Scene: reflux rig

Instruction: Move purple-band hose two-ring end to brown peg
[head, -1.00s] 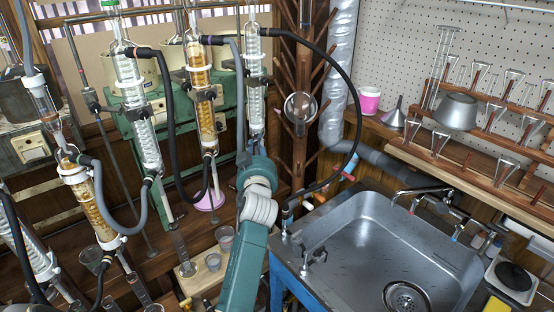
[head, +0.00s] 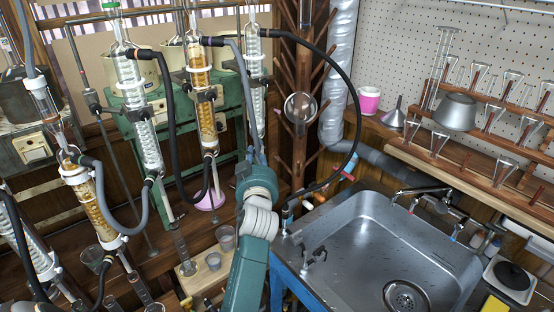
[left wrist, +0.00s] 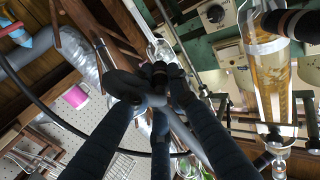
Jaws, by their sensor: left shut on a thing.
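A grey hose (head: 243,80) leaves the black cuff (head: 212,41) at the top of the amber-coiled condenser (head: 201,75) and hangs down behind my left wrist. A small purplish mark shows by that cuff. My left gripper's tips are hidden behind the wrist in the head view. I cannot read rings on this end or pick out the brown peg. My right gripper is not in view.
A clear condenser (head: 254,75) stands just behind my left arm. A black hose (head: 354,100) arcs from its top to the sink (head: 370,240). A wooden peg stand (head: 297,160) rises to the right. More condensers and hoses crowd the left.

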